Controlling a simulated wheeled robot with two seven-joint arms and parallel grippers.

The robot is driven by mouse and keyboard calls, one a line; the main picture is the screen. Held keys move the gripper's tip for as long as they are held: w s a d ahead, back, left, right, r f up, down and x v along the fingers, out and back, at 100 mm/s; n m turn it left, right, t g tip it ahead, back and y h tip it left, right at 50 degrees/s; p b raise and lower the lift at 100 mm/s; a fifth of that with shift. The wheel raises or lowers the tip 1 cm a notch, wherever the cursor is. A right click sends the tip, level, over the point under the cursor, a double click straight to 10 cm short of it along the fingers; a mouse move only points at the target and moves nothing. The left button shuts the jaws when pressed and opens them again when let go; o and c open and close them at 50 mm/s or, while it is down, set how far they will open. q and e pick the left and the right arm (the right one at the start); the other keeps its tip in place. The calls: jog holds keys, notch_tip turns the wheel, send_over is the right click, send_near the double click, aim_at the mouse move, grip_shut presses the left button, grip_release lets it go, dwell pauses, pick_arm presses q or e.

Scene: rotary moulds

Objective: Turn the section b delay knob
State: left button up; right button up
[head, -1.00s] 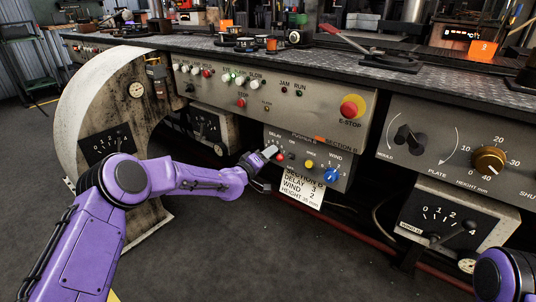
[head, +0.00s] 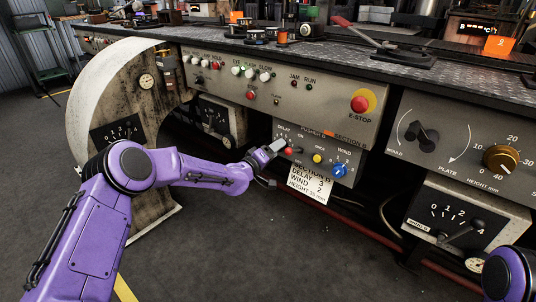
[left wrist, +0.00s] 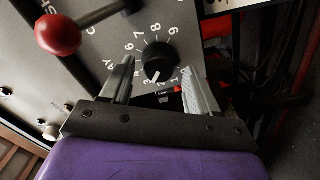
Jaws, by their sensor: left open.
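The section B panel (head: 350,148) sits low under the worktop edge, with a blue knob (head: 340,170) and a yellow knob (head: 317,158). My left gripper (head: 279,147) is at the DELAY side of this panel. In the left wrist view the gripper (left wrist: 158,74) is open, its two fingers either side of a black delay knob (left wrist: 158,60). The knob has a white pointer mark and a ring of numbers; part of the label shows. Whether the fingers touch the knob I cannot tell. The head view hides this knob behind the gripper. My right gripper is not in view.
A card (head: 309,184) below the panel reads section B, delay 3, wind 2, height 35 mm. A red ball handle (left wrist: 58,35) stands out left of the fingers. An E-stop (head: 360,104) is above; a brass knob (head: 500,159) is to the right.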

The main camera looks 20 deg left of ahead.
pick_arm(q)
jog(key=p+v, duration=0.2)
jog(key=v, duration=0.7)
jog(key=shift+s, duration=0.2)
jog(key=shift+a+r, duration=0.1)
jog(key=shift+r, duration=0.05)
